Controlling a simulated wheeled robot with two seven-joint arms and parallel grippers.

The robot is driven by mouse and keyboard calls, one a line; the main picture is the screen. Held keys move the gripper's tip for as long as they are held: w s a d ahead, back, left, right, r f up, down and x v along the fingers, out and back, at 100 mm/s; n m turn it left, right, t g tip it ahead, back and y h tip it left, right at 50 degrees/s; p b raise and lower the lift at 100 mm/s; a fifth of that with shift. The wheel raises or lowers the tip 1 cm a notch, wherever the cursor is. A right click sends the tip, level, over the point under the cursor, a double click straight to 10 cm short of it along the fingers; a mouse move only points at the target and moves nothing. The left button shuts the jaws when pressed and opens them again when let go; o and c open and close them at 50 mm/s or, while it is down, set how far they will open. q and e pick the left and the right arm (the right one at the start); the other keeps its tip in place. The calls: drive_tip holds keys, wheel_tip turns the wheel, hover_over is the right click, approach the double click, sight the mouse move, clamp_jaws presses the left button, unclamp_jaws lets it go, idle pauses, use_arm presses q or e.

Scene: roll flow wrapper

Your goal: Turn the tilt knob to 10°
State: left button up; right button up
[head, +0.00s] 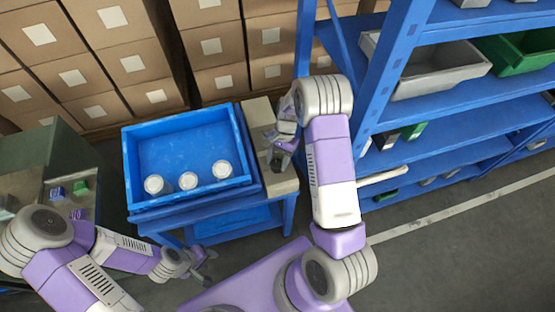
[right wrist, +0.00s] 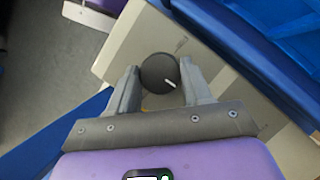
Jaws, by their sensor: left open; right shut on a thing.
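The tilt knob (right wrist: 160,73) is a dark round knob with a white pointer line, on a beige panel (right wrist: 125,55) in the right wrist view. The pointer line runs toward the lower right of that picture. My right gripper (right wrist: 160,82) has a finger on each side of the knob and is shut on it. In the head view my right gripper (head: 280,160) is over the beige unit (head: 262,125), and the knob is hidden there. My left gripper (head: 205,268) is open and empty, low in front of the blue table. The scale reading cannot be made out.
A blue tray (head: 185,127) with several white round items stands on a blue table (head: 215,215) left of the beige unit. Blue shelving (head: 450,70) with bins is on the right. Stacked cardboard boxes (head: 120,60) stand behind. A bench (head: 50,150) with small coloured parts is at the left.

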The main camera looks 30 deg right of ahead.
idle(0.4)
drive_tip(key=o, duration=1)
drive_tip(key=shift+o, duration=0.2)
drive_tip(key=shift+r, duration=0.1)
drive_tip(key=p+v, duration=0.1)
drive_tip(key=v, duration=0.6)
drive_tip(key=shift+r, duration=0.2)
drive_tip(key=shift+d, duration=0.1)
